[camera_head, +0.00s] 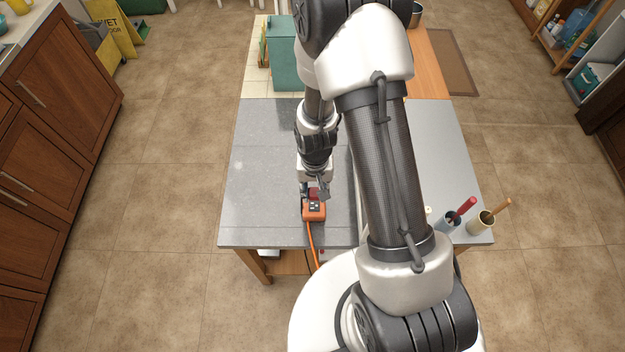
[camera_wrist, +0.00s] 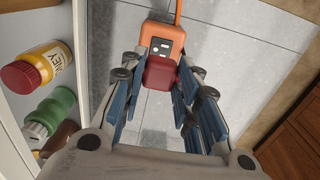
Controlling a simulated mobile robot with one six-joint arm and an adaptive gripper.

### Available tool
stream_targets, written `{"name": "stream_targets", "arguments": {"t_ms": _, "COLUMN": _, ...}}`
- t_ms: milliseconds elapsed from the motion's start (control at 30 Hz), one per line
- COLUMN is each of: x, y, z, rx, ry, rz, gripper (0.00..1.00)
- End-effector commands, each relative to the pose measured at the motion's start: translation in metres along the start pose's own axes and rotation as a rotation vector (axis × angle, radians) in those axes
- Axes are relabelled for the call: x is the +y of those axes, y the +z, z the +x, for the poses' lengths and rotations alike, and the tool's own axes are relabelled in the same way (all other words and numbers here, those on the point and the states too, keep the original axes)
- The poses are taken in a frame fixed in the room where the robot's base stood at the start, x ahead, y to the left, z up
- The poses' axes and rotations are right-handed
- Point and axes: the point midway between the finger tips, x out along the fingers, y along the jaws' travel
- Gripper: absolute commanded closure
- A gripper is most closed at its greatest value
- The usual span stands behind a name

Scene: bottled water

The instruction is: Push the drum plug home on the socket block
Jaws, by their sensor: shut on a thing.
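The drum plug (camera_wrist: 160,73) is a dark red block between my fingertips, at the near end of the socket block. It overlaps that end in the picture, and I cannot tell how deep it sits. My gripper (camera_head: 314,190) is shut on the plug. In the wrist view my gripper (camera_wrist: 160,78) has a finger on each side of it.
In the wrist view, a yellow bottle with a red cap (camera_wrist: 38,66) and a green bottle (camera_wrist: 50,110) lie beside a pale divider on the left. Two cups with handled tools (camera_head: 482,222) stand at the table's right corner. The worktop's left half (camera_head: 265,180) is clear.

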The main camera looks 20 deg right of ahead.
Motion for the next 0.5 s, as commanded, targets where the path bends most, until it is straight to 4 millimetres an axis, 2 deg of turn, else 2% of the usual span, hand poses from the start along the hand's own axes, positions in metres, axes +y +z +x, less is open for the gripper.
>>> {"name": "stream_targets", "arguments": {"t_ms": 500, "x": 0.000, "y": -0.001, "z": 0.047, "rx": 0.001, "ry": 0.000, "rz": -0.001, "gripper": 0.99}}
